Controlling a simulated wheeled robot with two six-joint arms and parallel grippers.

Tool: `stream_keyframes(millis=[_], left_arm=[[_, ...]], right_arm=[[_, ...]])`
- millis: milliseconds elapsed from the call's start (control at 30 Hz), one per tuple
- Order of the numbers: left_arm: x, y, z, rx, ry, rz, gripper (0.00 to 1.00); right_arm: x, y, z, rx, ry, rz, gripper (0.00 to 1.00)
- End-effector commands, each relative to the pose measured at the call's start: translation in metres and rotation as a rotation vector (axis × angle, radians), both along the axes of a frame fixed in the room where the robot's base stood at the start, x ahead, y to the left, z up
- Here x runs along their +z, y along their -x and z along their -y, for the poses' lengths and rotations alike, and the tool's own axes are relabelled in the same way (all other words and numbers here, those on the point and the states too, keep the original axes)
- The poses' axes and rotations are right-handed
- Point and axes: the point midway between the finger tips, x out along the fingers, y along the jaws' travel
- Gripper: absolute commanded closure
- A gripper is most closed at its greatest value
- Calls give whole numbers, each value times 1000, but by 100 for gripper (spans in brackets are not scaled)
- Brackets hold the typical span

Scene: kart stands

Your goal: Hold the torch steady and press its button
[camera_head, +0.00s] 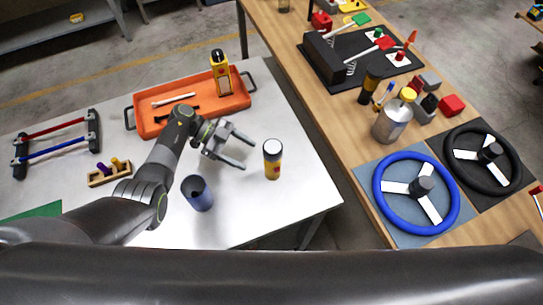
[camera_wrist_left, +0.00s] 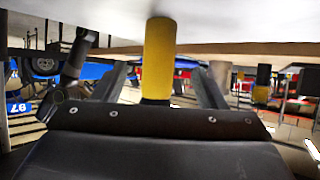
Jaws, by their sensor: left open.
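The torch (camera_head: 272,160), a yellow and black cylinder with a small red mark on its side, stands upright on the grey table. My left gripper (camera_head: 247,152) is just left of it in the head view, fingers spread and pointing toward it. In the left wrist view, the torch (camera_wrist_left: 159,55) shows as a yellow upright body between the two open fingers (camera_wrist_left: 163,82), with a gap on each side. I cannot make out the button clearly. My right gripper is not seen.
A blue cup (camera_head: 198,194) stands near the left arm. An orange tray (camera_head: 158,122) holding tools lies behind it. A wooden table (camera_head: 352,165) with a can (camera_head: 390,124), a blue wheel (camera_head: 378,190) and a black wheel (camera_head: 510,165) is to the right. The table around the torch is clear.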

Motion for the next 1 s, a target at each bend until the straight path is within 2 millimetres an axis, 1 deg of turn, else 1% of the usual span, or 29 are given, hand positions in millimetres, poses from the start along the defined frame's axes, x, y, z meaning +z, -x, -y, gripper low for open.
stream_keyframes(millis=[100,200,433,600,800,1000], left_arm=[[-8,3,10,0,0,-1,35],[-15,7,21,0,2,0,35],[-31,16,50,0,3,2,35],[-40,21,67,1,1,1,35],[-46,24,78,2,0,3,35],[-47,25,80,2,0,3,35]], right_arm=[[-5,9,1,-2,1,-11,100],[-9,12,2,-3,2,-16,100],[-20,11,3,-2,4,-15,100],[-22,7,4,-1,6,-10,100],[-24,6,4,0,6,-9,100],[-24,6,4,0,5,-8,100]])
